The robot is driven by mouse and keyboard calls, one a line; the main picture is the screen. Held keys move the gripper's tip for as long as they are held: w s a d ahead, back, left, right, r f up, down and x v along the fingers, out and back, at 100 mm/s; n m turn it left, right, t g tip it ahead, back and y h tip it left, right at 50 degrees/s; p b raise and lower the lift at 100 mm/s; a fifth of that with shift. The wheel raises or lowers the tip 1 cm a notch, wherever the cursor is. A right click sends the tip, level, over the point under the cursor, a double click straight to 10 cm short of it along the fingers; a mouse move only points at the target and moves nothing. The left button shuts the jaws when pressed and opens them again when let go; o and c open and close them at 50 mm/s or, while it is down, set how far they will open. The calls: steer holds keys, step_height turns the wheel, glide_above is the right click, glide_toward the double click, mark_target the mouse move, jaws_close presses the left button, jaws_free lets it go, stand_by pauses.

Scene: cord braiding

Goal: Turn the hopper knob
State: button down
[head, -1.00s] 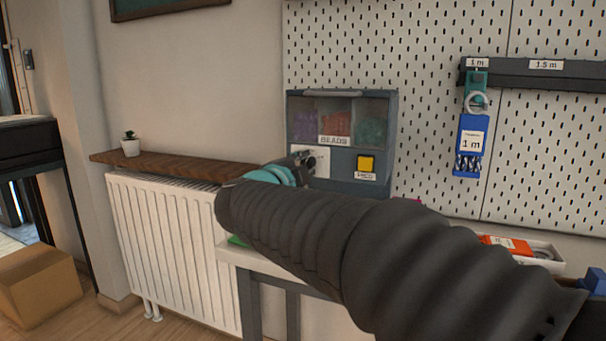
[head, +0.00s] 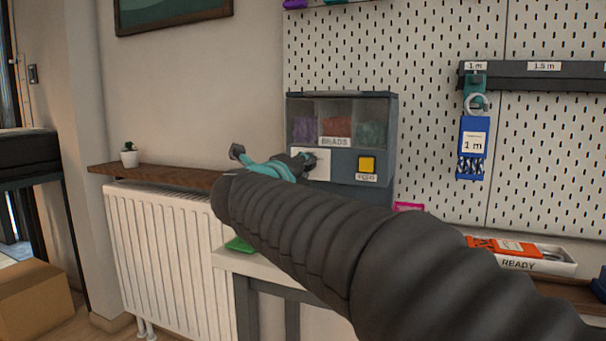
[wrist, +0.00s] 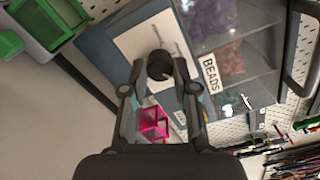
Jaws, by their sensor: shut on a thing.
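The bead hopper (head: 391,140) is a grey box with clear windows over purple, red and green beads and a BEADS label. It stands against the pegboard in the head view. Its dark round knob (wrist: 160,65) sits on a white plate (wrist: 139,41) in the wrist view. My gripper (wrist: 161,80) is shut on the knob, one finger on each side. In the head view my gripper (head: 309,160) reaches the hopper's left front, and the knob is mostly hidden there. A yellow button (head: 367,164) is on the hopper's right front.
A pink open box (wrist: 153,122) lies below the hopper near my fingers. Green bins (wrist: 45,22) show at the wrist view's upper left. A READY tray (head: 545,266) is at the right. A wooden shelf (head: 160,174) and radiator (head: 160,245) stand left.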

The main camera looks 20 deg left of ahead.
steer(key=shift+m, duration=0.3)
steer(key=c, duration=0.9)
jaws_free()
steer(key=shift+s, duration=0.1)
steer(key=s, duration=0.8)
steer(key=s+a, duration=0.1)
steer(key=s, duration=0.2)
steer(key=shift+s, duration=0.4)
